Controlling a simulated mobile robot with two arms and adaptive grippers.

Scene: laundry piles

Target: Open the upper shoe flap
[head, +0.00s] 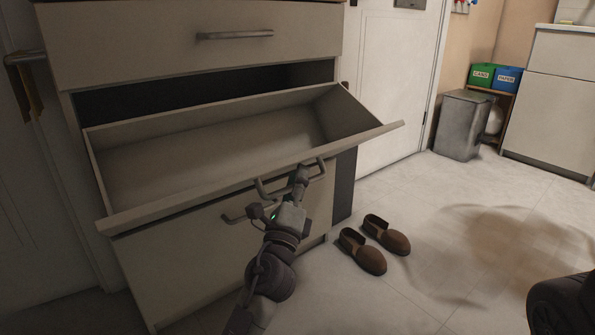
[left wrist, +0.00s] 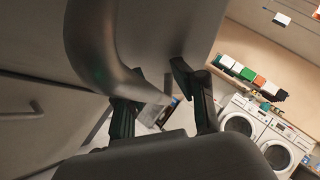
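The upper shoe flap (head: 250,165) of the white cabinet is tipped out and open, showing its bare inside in the head view. Its bar handle (head: 267,192) is on the front face, below the flap's top edge. My left gripper (head: 302,178) is at this handle. In the left wrist view the handle (left wrist: 92,45) looms large as a curved grey bar, and my left gripper's fingers (left wrist: 165,100) stand apart, with the bar near the left finger. Whether they touch it is unclear. My right gripper is not in view.
Above the flap is a shut drawer (head: 190,30) with a handle. Below is the shut lower flap (head: 185,265) with its own handle (head: 240,216). Brown shoes (head: 365,252) lie on the floor to the right. A grey bin (head: 461,125) stands farther back. The floor between is clear.

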